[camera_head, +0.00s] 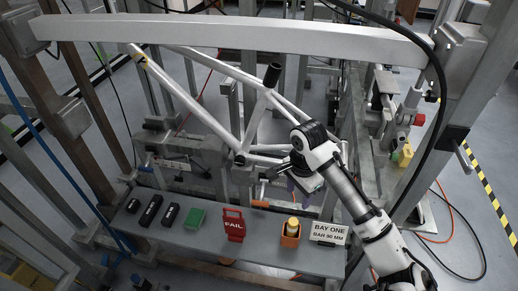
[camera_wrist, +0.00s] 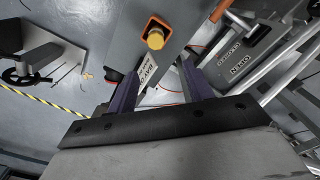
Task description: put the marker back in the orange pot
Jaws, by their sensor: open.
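The orange pot (camera_head: 290,241) stands on the grey shelf, left of the BAY ONE sign. It also shows at the top of the wrist view (camera_wrist: 152,22). A short yellow cylinder (camera_head: 293,224), which looks like the marker, stands upright with its lower part in the pot; its round end faces the wrist camera (camera_wrist: 155,39). I cannot tell how deep it sits. My gripper (camera_head: 303,194) is above the shelf, behind and above the pot. Its two purple fingers (camera_wrist: 160,69) are apart with nothing held between them. The pot lies beyond the fingertips.
The shelf (camera_head: 265,258) also holds the BAY ONE sign (camera_head: 329,233), a red FAIL tag (camera_head: 234,224), a green block (camera_head: 193,218) and several black blocks. A silver bicycle frame (camera_head: 255,118) is clamped behind. A grey beam (camera_head: 230,35) crosses above.

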